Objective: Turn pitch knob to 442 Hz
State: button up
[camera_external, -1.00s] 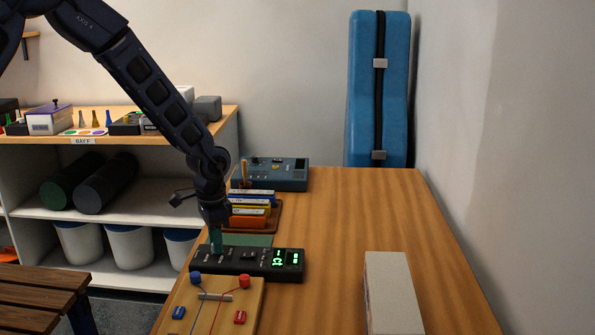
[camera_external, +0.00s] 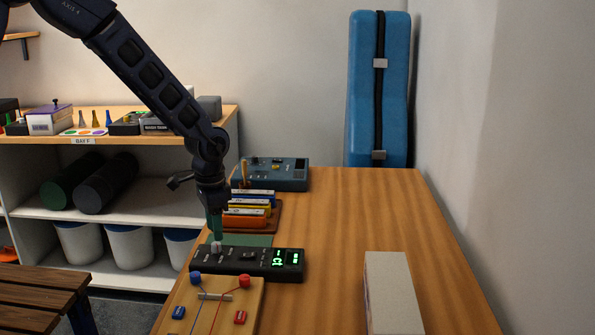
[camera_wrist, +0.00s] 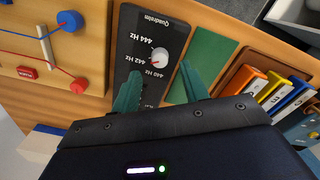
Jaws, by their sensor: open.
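The pitch knob (camera_wrist: 158,57) is a small pale round knob on a black tuner panel (camera_wrist: 176,33). Labels for 444 Hz, 442 Hz and 440 Hz stand around it in the wrist view. I cannot read surely which label its pointer faces. The black tuner (camera_external: 236,262) lies on the table with a lit green display (camera_external: 286,258). My gripper (camera_wrist: 160,68) has green fingers, open, one on either side of the knob in the wrist view. In the external view my gripper (camera_external: 216,240) points down, its fingertips just above the knob (camera_external: 217,247).
A wooden board (camera_external: 252,297) with blue and red terminals and wires lies in front of the tuner. A pale box (camera_external: 392,290) stands front right. The table's middle right is clear.

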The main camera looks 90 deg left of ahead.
aim_at(217, 244)
notch_tip(217, 244, up, 7)
jog(key=shift+f, duration=0.2)
dwell(0.3)
jog(key=s+d+r+m+t+y, duration=0.1)
jog(key=d+r, duration=0.9)
jog(key=d, duration=0.4)
jog(key=d+r+m+t, duration=0.1)
jog(key=d+r+m, duration=0.1)
jog(key=d+r, duration=1)
jog(key=s+d+r+m+t+h, duration=0.1)
jog(key=s+d+r+m+t, duration=0.1)
jog(key=s+d, duration=1.7)
jog(key=d+m, duration=0.1)
jog(key=d, duration=0.3)
jog(key=shift+s+r+t, duration=0.3)
